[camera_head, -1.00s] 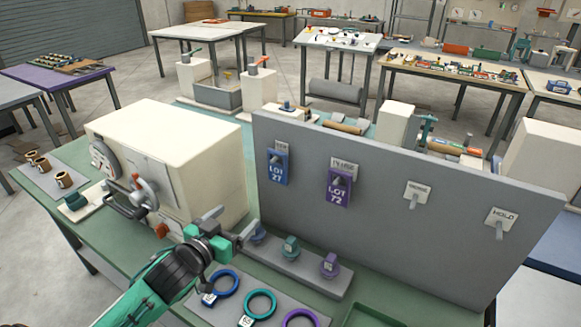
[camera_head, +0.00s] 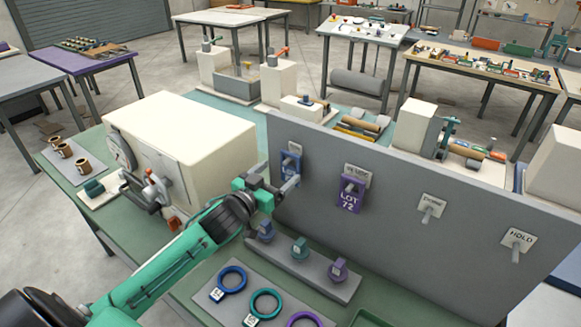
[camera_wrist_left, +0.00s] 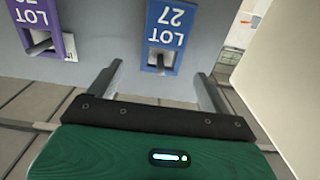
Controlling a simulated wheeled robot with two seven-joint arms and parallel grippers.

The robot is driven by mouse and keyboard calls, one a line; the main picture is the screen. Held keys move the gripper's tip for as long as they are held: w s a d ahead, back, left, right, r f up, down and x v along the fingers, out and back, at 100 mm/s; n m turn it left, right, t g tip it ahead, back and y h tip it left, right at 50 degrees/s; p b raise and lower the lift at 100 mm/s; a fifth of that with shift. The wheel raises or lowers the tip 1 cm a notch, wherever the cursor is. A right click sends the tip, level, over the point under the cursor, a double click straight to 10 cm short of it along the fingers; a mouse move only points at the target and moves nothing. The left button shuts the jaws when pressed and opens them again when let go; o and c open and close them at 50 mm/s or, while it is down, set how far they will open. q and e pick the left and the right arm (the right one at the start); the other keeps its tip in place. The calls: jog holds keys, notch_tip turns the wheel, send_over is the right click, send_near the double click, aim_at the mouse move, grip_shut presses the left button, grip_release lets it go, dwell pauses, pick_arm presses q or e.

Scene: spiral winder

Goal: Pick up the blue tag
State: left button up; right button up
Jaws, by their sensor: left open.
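The blue tag (camera_head: 291,164), marked LOT 27, hangs on a peg at the left end of the upright grey panel (camera_head: 400,230). In the left wrist view the blue tag (camera_wrist_left: 172,40) appears upside down, its peg through its hole. My left gripper (camera_head: 289,184) is in front of the tag and covers its lower part in the head view. The left wrist view shows the gripper (camera_wrist_left: 160,70) with its two fingers apart and nothing between them; the tag lies beyond the fingertips, between their lines. My right gripper is not in view.
A purple tag (camera_head: 349,196), LOT 72, hangs to the right of the blue one. Two pegs (camera_head: 428,213) (camera_head: 516,251) further right are bare. A cream machine (camera_head: 185,130) stands left of the panel. Coloured rings (camera_head: 264,303) lie on the table's front.

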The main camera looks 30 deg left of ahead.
aim_at(287, 163)
pick_arm(q)
jog(key=w+p, duration=0.1)
jog(key=w, duration=0.1)
jog(key=w+p, duration=0.2)
jog(key=w, duration=0.1)
jog(key=shift+d+r, duration=0.15)
jog(key=shift+d, duration=0.05)
jog(key=shift+w, duration=0.2)
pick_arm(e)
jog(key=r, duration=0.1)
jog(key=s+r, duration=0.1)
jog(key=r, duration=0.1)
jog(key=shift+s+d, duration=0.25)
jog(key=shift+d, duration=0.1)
pick_arm(q)
jog(key=c, duration=1)
jog(key=shift+c, duration=0.4)
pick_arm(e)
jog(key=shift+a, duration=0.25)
